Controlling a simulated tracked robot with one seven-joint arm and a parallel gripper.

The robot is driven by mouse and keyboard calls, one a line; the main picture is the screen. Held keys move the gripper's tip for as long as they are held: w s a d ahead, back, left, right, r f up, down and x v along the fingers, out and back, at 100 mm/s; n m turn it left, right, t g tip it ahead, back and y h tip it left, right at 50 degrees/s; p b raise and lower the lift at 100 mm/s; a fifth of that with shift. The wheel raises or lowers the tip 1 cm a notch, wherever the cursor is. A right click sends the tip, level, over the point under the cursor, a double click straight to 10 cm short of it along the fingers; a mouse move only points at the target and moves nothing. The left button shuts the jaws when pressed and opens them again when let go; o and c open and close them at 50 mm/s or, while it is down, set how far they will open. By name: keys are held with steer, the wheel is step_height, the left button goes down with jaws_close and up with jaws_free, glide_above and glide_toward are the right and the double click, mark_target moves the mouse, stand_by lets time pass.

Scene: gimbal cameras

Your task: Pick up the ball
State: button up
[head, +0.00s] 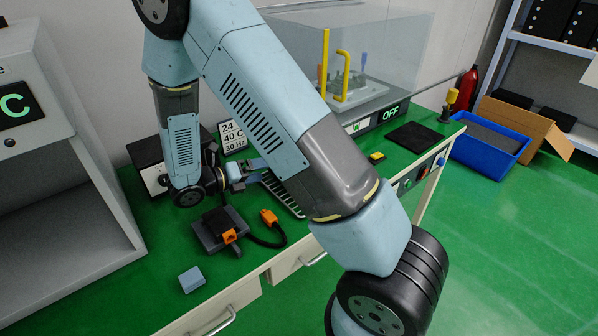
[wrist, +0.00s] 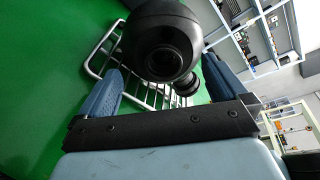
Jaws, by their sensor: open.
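A black, rounded, ball-like body (wrist: 160,42) with a dark lens-like face fills the upper middle of the wrist view. It lies between and beyond the two blue fingers of my gripper (wrist: 162,85), which are spread apart. I cannot tell how far it is from them or whether they touch it. A smaller black round part (wrist: 186,85) shows below it. In the head view my gripper (head: 252,170) is low over the green bench, beside a wire rack (head: 284,194). I cannot make out the ball clearly there.
A dark device with an orange plug (head: 268,216) and a light blue block (head: 192,279) lie on the front left bench. A sign (head: 232,136) stands behind my gripper. A clear enclosure (head: 350,50) is at the back right. A blue bin (head: 490,146) is on the floor.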

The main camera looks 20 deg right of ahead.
steer(key=shift+x, duration=1.5)
steer(key=shift+s, duration=0.1)
steer(key=shift+c, duration=0.5)
jaws_close()
